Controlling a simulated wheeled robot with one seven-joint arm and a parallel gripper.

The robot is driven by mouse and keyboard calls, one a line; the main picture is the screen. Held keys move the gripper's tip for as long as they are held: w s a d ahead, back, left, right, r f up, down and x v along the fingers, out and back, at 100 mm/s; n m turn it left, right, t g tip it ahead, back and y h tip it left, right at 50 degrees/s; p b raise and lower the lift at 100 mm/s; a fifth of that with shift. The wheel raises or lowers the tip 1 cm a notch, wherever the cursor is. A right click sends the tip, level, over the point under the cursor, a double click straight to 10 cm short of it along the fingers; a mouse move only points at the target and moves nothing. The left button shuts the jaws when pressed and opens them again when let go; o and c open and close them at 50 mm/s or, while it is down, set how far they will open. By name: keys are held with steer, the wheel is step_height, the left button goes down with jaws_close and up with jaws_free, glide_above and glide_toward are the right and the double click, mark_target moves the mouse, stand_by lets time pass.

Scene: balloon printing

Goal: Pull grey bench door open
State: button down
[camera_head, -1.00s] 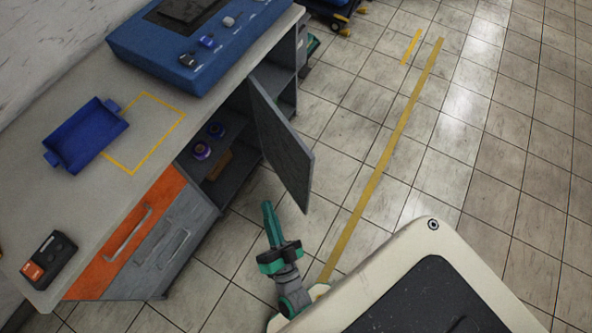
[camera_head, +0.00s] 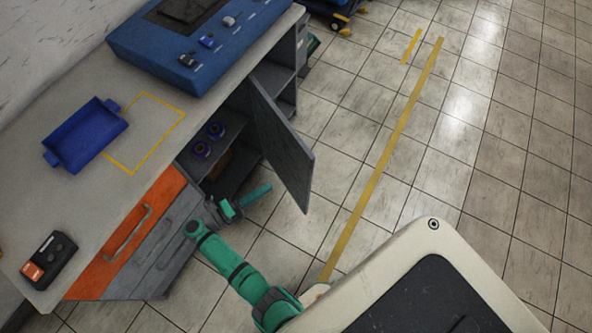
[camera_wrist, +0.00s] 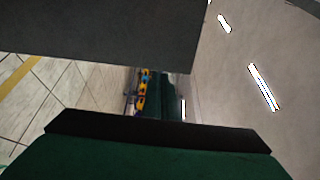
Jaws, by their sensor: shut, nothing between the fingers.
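The grey bench door (camera_head: 284,146) stands swung well out from the bench, with the dark cupboard interior open behind it. My gripper (camera_head: 264,190) is at the cupboard's open front, left of the door's lower end and apart from it in the head view. Its fingers are shut and empty, pointing right towards the door's inner side. In the wrist view a dark grey panel (camera_wrist: 120,35), likely the door, fills the upper left. My green gripper body (camera_wrist: 150,160) fills the bottom there, and no fingertips can be made out.
Inside the cupboard are blue-purple round items (camera_head: 208,140) and a brown item. An orange drawer (camera_head: 125,235) and a closed grey front (camera_head: 165,250) lie left of my arm. A blue tray (camera_head: 88,135) and a blue machine (camera_head: 190,45) stand on the bench top. Tiled floor right of the door is clear.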

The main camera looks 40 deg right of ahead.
glide_toward(305, 166)
steer(key=d, duration=0.6)
steer(key=shift+d, duration=0.25)
stand_by(0.4)
